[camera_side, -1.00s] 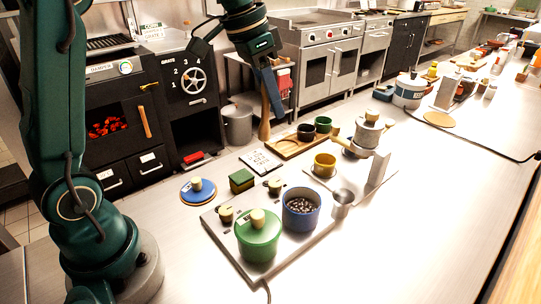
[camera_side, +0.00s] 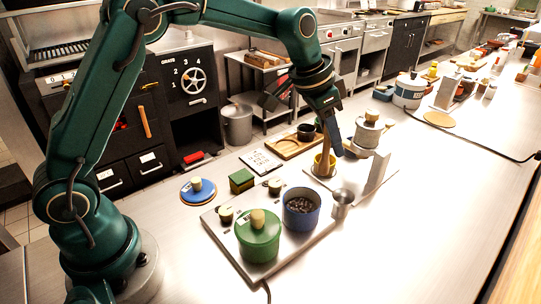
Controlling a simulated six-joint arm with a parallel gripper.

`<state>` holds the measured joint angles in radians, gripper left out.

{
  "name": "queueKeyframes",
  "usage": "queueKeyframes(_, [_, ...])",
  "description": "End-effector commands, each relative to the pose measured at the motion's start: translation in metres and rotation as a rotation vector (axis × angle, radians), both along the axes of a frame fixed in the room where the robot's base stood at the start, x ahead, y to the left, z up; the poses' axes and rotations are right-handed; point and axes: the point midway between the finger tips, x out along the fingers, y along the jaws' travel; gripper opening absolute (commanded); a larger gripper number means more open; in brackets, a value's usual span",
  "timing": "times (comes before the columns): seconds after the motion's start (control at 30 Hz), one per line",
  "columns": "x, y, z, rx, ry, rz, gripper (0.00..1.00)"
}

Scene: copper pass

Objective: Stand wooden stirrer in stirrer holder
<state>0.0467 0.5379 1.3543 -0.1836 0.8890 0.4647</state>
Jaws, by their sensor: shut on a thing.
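My gripper (camera_side: 333,130) reaches down from the upper right end of my arm, above the back of the metal stand area. It is shut on the wooden stirrer (camera_side: 324,152), a brown stick that hangs down roughly upright. The stirrer's lower part overlaps the yellow cup (camera_side: 316,172) in the picture; I cannot tell whether it is inside the cup or in front of or behind it. A small steel cup (camera_side: 342,204) stands beside the blue pot and may be the stirrer holder; the picture does not settle this.
A blue pot (camera_side: 301,215) with dark contents and a lidded green pot (camera_side: 259,240) stand on a plate in front. A metal apparatus (camera_side: 368,134) stands just right of my gripper. A wooden tray (camera_side: 285,150) lies behind.

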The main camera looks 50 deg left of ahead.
Motion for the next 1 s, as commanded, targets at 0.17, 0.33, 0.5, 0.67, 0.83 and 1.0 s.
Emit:
queueKeyframes(0.17, [0.007, -0.036, -0.022, 0.002, 0.001, -0.005, 0.00])
queueKeyframes(0.33, [0.011, -0.050, -0.031, 0.000, 0.000, 0.000, 0.00])
queueKeyframes(0.5, [0.010, -0.051, -0.048, 0.001, 0.005, 0.002, 0.00])
queueKeyframes(0.67, [0.010, -0.051, -0.069, 0.002, 0.003, 0.001, 0.00])
queueKeyframes(0.83, [0.011, -0.051, -0.072, 0.000, -0.001, 0.001, 0.00])
queueKeyframes(1.0, [0.011, -0.050, -0.072, 0.000, 0.000, 0.001, 0.00])
